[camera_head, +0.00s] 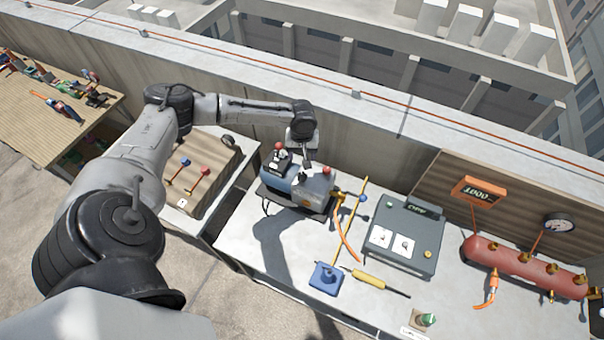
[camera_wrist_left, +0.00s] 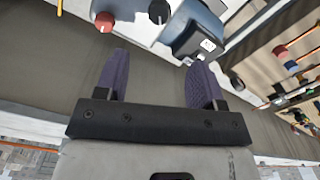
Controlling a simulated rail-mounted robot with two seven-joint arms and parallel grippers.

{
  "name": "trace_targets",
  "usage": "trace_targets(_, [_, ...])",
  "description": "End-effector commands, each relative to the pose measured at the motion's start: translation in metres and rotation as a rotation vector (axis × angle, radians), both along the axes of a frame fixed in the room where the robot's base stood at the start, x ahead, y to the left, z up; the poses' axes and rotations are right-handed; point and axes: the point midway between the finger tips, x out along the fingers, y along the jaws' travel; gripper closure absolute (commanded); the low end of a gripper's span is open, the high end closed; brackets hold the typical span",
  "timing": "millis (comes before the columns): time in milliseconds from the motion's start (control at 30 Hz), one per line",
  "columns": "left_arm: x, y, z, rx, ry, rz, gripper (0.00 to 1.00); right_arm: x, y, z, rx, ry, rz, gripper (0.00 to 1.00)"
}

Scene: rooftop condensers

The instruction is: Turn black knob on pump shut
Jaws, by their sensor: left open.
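The pump (camera_head: 313,192) stands on the middle workbench, with a blue motor and a grey body. In the left wrist view its black knob (camera_wrist_left: 158,10) sits at the top edge, beside a red knob (camera_wrist_left: 104,21). My left gripper (camera_wrist_left: 159,58) is open and empty, its two purple-grey fingers apart. The black knob shows beyond the fingertips, between their lines, with no visible contact. In the head view my left gripper (camera_head: 307,160) hangs at the back of the pump, and the arm partly hides the area. The exact turn of the knob is too small to tell.
A grey control box (camera_head: 403,238), a red tank (camera_head: 520,268) and an orange display (camera_head: 479,191) stand right of the pump. A blue block (camera_head: 327,278) and a yellow-handled tool (camera_head: 368,278) lie in front. A parapet wall (camera_head: 395,135) runs behind.

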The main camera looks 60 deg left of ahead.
Motion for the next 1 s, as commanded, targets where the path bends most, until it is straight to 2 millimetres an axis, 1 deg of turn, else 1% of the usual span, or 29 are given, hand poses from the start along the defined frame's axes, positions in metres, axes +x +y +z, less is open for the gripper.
trace_targets(400, [-0.001,0.000,-0.075,0.001,0.001,-0.002,0.37,0.000,-0.002,0.008,-0.008,0.001,0.006,0.57])
trace_targets(600, [0.000,0.000,-0.104,0.000,-0.001,-0.002,0.37,0.000,-0.003,0.009,-0.011,0.000,0.007,0.57])
trace_targets(800, [0.000,0.000,-0.121,0.000,-0.001,-0.003,0.37,0.000,-0.003,0.009,-0.011,0.000,0.006,0.57])
trace_targets(1000, [0.000,0.000,-0.126,0.001,-0.003,-0.003,0.37,0.000,-0.002,0.009,-0.007,0.001,0.004,0.57])
